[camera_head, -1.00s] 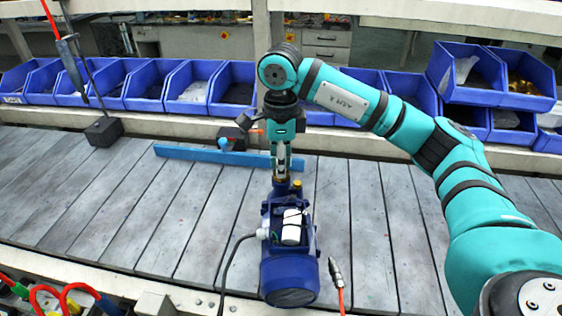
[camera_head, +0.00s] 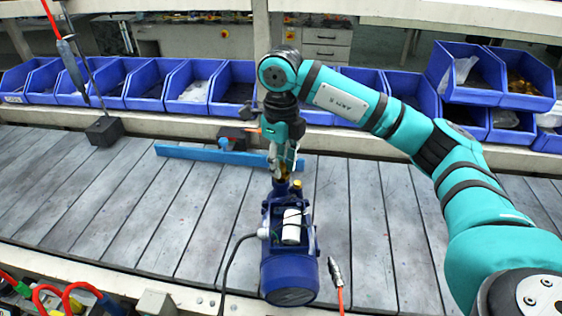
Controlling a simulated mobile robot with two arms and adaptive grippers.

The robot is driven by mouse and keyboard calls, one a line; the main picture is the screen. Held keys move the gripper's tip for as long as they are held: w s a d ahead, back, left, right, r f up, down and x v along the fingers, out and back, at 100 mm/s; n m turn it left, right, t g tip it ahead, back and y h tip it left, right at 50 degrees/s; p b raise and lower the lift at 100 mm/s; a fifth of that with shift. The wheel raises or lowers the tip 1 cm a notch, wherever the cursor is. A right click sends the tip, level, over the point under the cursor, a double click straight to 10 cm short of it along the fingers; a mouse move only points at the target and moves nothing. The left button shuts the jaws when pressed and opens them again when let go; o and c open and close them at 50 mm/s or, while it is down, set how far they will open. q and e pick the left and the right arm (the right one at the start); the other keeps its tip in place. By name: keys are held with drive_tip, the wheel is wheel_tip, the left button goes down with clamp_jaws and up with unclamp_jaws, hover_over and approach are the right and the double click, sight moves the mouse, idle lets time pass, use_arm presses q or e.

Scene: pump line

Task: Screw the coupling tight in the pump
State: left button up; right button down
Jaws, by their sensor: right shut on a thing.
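The blue pump (camera_head: 289,245) stands on the grey slatted line, with a white cylinder on its top and a dark cable on its left. My right gripper (camera_head: 281,172) points down at the far end of the pump. It is shut on the coupling, which is mostly hidden between its fingers at the pump's port. A small brass-coloured part (camera_head: 296,185) shows just right of the fingertips. My left gripper is not in view.
A blue bar (camera_head: 200,155) lies across the line behind the gripper. Blue bins (camera_head: 190,90) line the back. A dark block (camera_head: 103,131) stands at the left. A red-hosed tool (camera_head: 335,272) lies right of the pump.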

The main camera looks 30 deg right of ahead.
drive_tip(key=c, duration=1.2)
unclamp_jaws()
drive_tip(key=shift+f+n+b, duration=0.15)
drive_tip(key=shift+n+b, duration=0.15)
drive_tip(key=shift+n, duration=1.5)
drive_tip(key=n+b, duration=0.1)
drive_tip(key=n, duration=0.1)
drive_tip(key=shift+n, duration=0.7)
drive_tip(key=shift+n, duration=1)
drive_tip(key=shift+n+b, duration=0.3)
drive_tip(key=shift+n, duration=0.4)
